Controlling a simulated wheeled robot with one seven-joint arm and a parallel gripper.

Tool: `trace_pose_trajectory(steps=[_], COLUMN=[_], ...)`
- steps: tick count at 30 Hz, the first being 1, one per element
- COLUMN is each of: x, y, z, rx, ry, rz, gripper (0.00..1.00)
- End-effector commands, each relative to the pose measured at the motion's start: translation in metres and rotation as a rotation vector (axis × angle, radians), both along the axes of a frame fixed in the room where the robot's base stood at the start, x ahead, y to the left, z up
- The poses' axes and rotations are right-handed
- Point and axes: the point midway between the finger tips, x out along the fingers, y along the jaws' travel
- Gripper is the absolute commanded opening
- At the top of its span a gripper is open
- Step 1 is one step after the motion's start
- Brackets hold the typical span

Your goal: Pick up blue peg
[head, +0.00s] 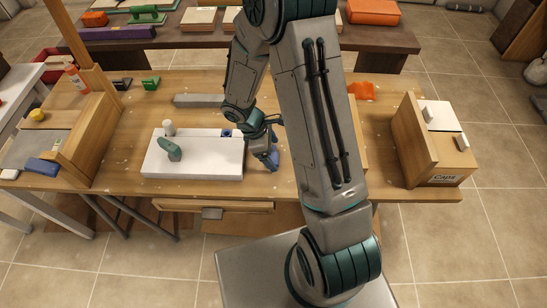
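A blue piece (273,161), which looks like the blue peg, is at my gripper (266,153), just right of the white board. The gripper points down over the wooden table and partly covers this piece. I cannot tell whether the fingers are closed on it or only beside it. The white board (200,171) bears a white peg (168,127) standing at its back left and a green piece (170,150) leaning in front of it. A small dark blue square (227,133) shows at the board's back right, beside my arm; its shape is too small to tell.
A grey bar (199,100) lies behind the board. A wooden box (435,150) stands at the table's right end, and a wooden shelf unit (85,140) at the left. An orange piece (362,91) lies behind my arm. The table (385,185) is clear at front right.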

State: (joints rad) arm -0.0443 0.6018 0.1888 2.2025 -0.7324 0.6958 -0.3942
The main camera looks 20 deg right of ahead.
Motion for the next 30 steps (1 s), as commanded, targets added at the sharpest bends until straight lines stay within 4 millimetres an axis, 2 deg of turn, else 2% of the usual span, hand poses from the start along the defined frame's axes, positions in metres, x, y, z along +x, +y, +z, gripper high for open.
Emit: trace_pose_trajectory(steps=[1, 3, 17, 22, 25, 30], x=[0.000, 0.000, 0.001, 0.001, 0.001, -0.031], y=[0.000, 0.001, 0.000, 0.000, 0.000, -0.014], z=[0.000, 0.000, 0.006, 0.023, 0.042, 0.062], rx=[0.000, 0.000, -0.001, 0.000, 0.000, -0.002], ry=[0.000, 0.000, -0.002, -0.004, -0.007, -0.004], rz=[0.000, 0.000, 0.000, -0.002, -0.001, -0.003], gripper=[0.70, 0.51, 0.50, 0.50, 0.50, 0.50])
